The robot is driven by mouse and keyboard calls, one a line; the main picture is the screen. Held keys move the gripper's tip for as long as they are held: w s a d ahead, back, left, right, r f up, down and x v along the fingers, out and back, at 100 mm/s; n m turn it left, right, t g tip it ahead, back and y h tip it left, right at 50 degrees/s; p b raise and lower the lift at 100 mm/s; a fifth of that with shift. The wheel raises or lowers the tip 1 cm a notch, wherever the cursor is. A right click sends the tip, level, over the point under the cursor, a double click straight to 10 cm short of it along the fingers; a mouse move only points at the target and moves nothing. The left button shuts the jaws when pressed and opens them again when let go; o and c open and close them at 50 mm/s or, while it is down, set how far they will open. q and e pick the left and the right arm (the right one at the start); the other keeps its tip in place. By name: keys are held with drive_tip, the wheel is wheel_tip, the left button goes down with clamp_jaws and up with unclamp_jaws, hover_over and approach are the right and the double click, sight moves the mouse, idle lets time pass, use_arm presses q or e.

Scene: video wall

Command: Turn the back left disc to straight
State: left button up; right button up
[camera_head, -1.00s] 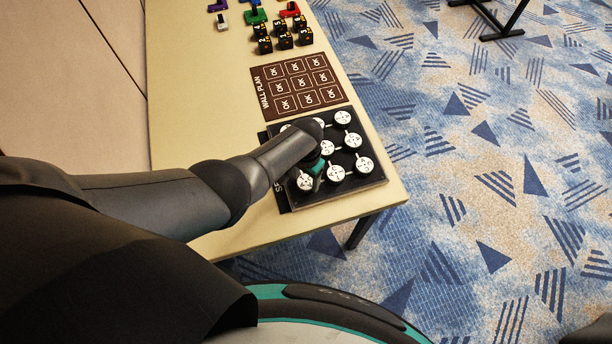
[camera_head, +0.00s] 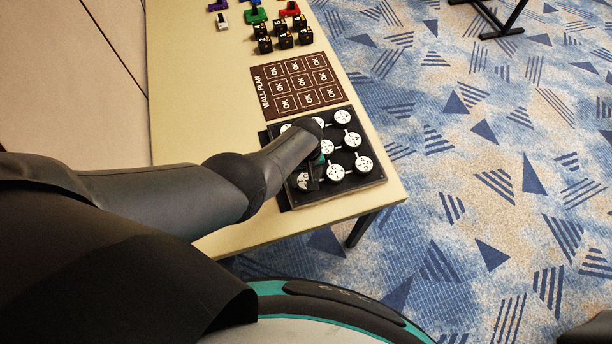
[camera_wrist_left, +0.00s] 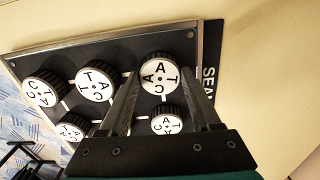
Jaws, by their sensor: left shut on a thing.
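A black board (camera_head: 375,180) with rows of round white-topped discs lies at the table's near end. The back left disc (camera_head: 304,182) sits at the board's corner beside the label strip, at the lower left in the head view. In the left wrist view this disc (camera_wrist_left: 160,70) shows letters around its white face. My left gripper (camera_wrist_left: 162,76) is shut on its sides, one finger on each side. In the head view the gripper (camera_head: 312,177) and forearm hide part of the board. A neighbouring disc (camera_wrist_left: 167,124) shows between the fingers, further in. My right gripper is out of view.
Neighbouring discs (camera_head: 335,173) stand close by, joined by white lines. A brown wall plan card (camera_head: 290,87) with OK squares lies beyond the board. Black numbered cubes (camera_head: 285,41) and coloured pieces (camera_head: 255,16) stand further off. The table's right edge is close to the board.

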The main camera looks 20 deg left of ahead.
use_arm(q)
drive_tip(key=shift+n, duration=1)
drive_tip(key=o, duration=1.4)
drive_tip(key=shift+c, duration=0.2)
drive_tip(key=shift+r, duration=0.1)
drive_tip(key=shift+r+p, duration=0.6)
drive_tip(key=shift+p, duration=0.05)
wheel_tip(320, 180, up, 14)
drive_tip(key=p, duration=0.8)
drive_tip(key=shift+s+f, duration=0.1)
drive_tip(key=shift+f, duration=0.05)
